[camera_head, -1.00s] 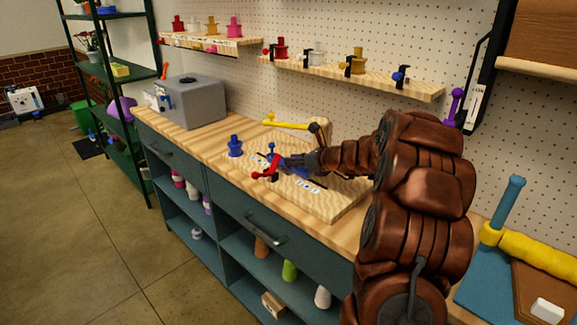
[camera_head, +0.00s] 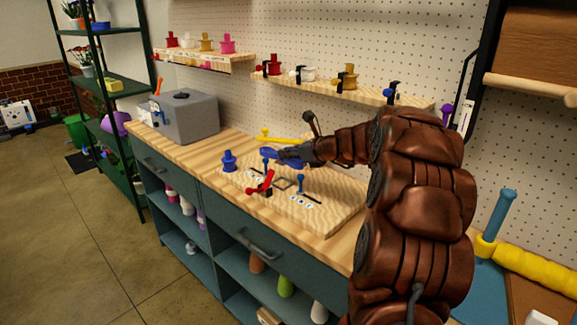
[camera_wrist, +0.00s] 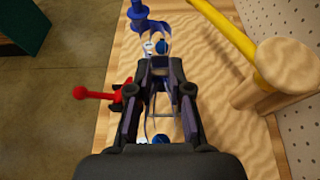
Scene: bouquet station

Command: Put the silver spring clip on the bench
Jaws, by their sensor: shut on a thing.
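My gripper (camera_head: 287,155) is above the wooden board on the bench (camera_head: 207,153). It is shut on a blue piece (camera_head: 276,157) at its fingertips. In the wrist view the fingers (camera_wrist: 160,66) almost meet, and a blue band (camera_wrist: 157,30) shows just beyond them. I cannot make out a silver spring clip in either view; a small one could be hidden by the fingers. A grey square outline (camera_head: 284,183) is on the board below the gripper. A red lever clamp (camera_head: 262,185) stands at the board's front edge.
Blue-topped pins (camera_head: 300,184) rise from the board. A yellow arm (camera_wrist: 228,28) on a wooden post (camera_wrist: 287,65) is behind the gripper. A grey box (camera_head: 187,118) occupies the bench's left end. Bare bench top lies between box and board.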

